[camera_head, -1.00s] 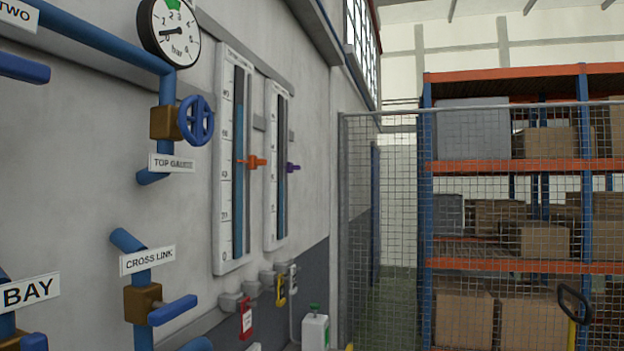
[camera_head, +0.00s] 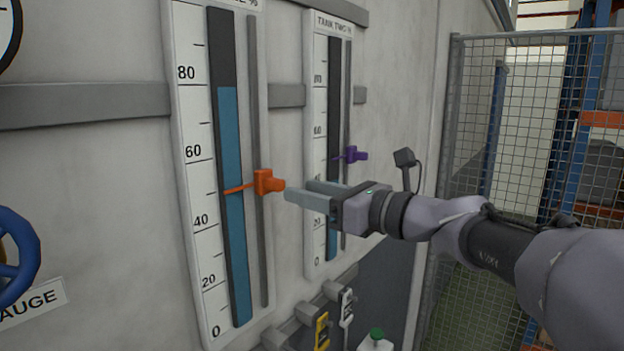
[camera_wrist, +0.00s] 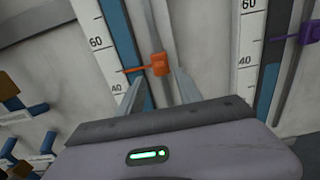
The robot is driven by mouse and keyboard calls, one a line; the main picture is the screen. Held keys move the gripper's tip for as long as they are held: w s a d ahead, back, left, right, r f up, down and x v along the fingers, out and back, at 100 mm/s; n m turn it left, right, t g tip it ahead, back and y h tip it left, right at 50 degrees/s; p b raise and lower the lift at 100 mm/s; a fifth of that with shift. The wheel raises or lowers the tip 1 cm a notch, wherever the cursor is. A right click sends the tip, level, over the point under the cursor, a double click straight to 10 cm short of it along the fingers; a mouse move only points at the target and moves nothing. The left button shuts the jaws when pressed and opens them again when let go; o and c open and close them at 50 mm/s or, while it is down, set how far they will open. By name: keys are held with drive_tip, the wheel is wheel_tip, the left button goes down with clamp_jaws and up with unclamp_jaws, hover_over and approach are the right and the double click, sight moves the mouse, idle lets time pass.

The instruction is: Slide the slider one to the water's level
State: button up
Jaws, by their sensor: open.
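Slider one is the orange slider (camera_head: 264,182) on the left gauge's rail (camera_head: 255,110). Its thin pointer lies across the blue water column (camera_head: 232,230) at roughly 50 on the left gauge scale (camera_head: 196,180). The water's top edge (camera_head: 227,89) stands higher, a little below the 80 mark. My gripper (camera_head: 298,190) is open, just right of the slider and at about its height. In the wrist view the orange slider (camera_wrist: 159,65) appears between the two fingertips (camera_wrist: 157,80), a little beyond them. I see no clear contact.
The Tank Two gauge (camera_head: 316,150) with its purple slider (camera_head: 352,155) is close by, partly behind my gripper. A blue valve wheel (camera_head: 15,257) is at left. Small yellow and grey devices (camera_head: 322,330) sit below. A mesh fence (camera_head: 475,150) stands at right.

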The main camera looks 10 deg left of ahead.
sight(282, 185)
drive_tip(key=p+x, duration=0.1)
drive_tip(key=x, duration=0.4)
drive_tip(key=shift+a, duration=0.2)
drive_tip(key=shift+w+a, duration=0.35)
drive_tip(key=shift+a, duration=0.05)
drive_tip(key=shift+c, duration=0.4)
clamp_jaws()
idle(0.4)
